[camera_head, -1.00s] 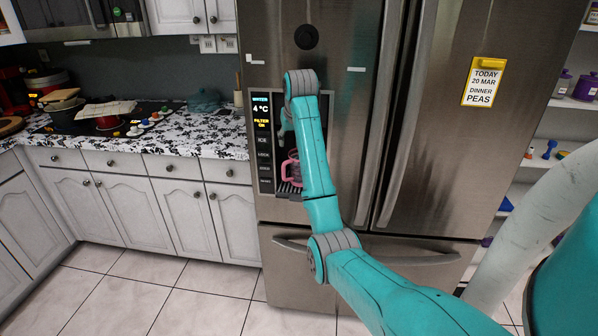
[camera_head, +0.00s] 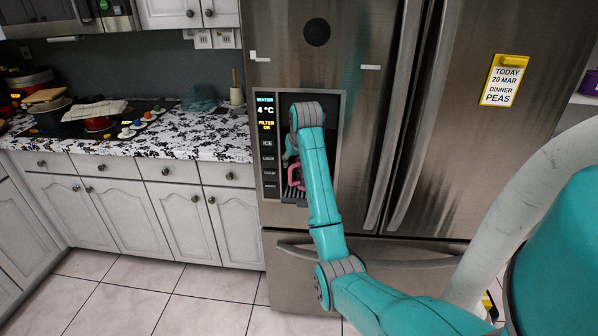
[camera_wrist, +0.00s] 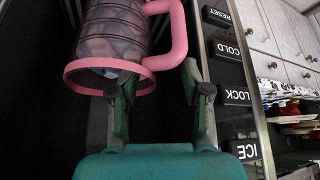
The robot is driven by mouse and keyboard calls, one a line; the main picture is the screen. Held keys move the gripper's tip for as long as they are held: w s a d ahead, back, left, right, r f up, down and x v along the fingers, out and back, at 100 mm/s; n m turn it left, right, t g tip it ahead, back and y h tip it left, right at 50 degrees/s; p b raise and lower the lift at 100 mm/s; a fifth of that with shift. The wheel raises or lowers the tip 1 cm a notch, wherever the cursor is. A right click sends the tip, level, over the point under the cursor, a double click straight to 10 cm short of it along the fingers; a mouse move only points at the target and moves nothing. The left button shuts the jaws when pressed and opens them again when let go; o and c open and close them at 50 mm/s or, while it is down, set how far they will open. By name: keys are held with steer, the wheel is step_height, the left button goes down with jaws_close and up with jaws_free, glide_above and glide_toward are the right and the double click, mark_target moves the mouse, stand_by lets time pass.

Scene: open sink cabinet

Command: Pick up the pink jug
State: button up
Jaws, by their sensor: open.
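The pink jug has a clear ribbed body (camera_wrist: 112,38), a pink rim and a pink handle (camera_wrist: 180,35). It stands in the fridge's dispenser recess; in the head view its pink part (camera_head: 293,177) shows beside my arm, the rest hidden. My gripper (camera_wrist: 158,80) is open and empty. In the wrist view its left finger overlaps the jug's rim, and its right finger tip is close to the lower end of the handle. Whether either finger touches the jug I cannot tell. In the head view my arm mostly hides the gripper.
The dispenser recess is narrow, with a button panel (camera_wrist: 232,95) along one side and a slotted drip tray (camera_head: 294,198) below. Fridge door handles (camera_head: 398,130) stand out to the right. A counter (camera_head: 200,143) with pots and small items lies to the left.

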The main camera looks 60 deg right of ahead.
jaws_close()
steer(key=shift+a, duration=0.1)
stand_by(0.9)
